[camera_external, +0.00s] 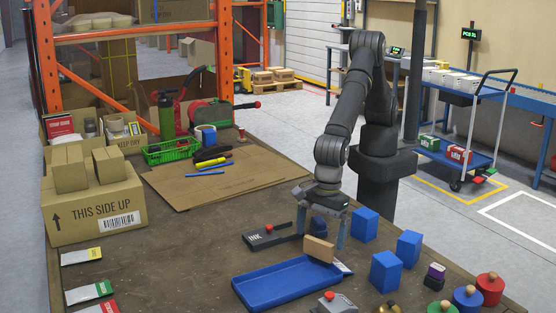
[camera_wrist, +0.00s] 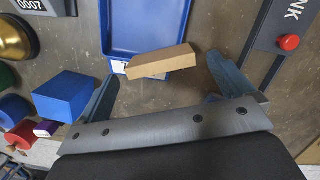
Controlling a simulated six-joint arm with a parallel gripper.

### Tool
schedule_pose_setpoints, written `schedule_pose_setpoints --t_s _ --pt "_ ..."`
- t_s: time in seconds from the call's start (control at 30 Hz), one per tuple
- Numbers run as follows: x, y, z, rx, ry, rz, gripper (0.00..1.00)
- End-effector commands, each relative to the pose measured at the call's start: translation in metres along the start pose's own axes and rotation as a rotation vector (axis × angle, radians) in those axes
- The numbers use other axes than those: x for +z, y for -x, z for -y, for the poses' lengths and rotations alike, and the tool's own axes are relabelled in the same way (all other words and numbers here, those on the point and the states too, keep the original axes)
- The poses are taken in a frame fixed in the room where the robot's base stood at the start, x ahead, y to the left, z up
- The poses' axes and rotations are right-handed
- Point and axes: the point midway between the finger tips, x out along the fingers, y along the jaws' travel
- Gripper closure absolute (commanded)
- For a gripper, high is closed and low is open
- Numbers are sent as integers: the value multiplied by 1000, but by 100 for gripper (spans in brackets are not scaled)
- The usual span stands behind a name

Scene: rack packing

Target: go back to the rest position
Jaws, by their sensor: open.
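My gripper (camera_external: 321,232) is open above the right end of the blue tray (camera_external: 268,288), pointing down with its fingers well apart. A tan block (camera_external: 319,249) is just below the fingertips at the tray's right end. In the wrist view, the block (camera_wrist: 161,62) lies across the labelled near end of the tray (camera_wrist: 150,28), between and a little beyond the open fingers (camera_wrist: 166,72), with gaps on both sides. The block looks tilted in the external view. I cannot tell exactly what its underside rests on.
Several blue blocks (camera_external: 386,271) stand close to the right of my gripper. An INK pad (camera_external: 275,236) lies just left of it. Knobbed coloured weights (camera_external: 490,288) stand at the front right. A cardboard sheet (camera_external: 225,175) and a large carton (camera_external: 92,208) are to the left.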

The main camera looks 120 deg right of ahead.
Motion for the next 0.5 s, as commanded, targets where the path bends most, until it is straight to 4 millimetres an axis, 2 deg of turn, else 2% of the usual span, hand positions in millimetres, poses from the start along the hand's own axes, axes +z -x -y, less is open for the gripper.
schedule_pose_setpoints --t_s 0.03,0.2,0.23,0.3,0.5 --pt "0 -12 0 -1 0 -2 3" --pt "-1 -44 0 -1 0 -2 3" --pt "2 -30 0 1 0 6 3" --pt "5 -15 0 1 0 6 3" --pt "10 25 0 1 -1 4 3"
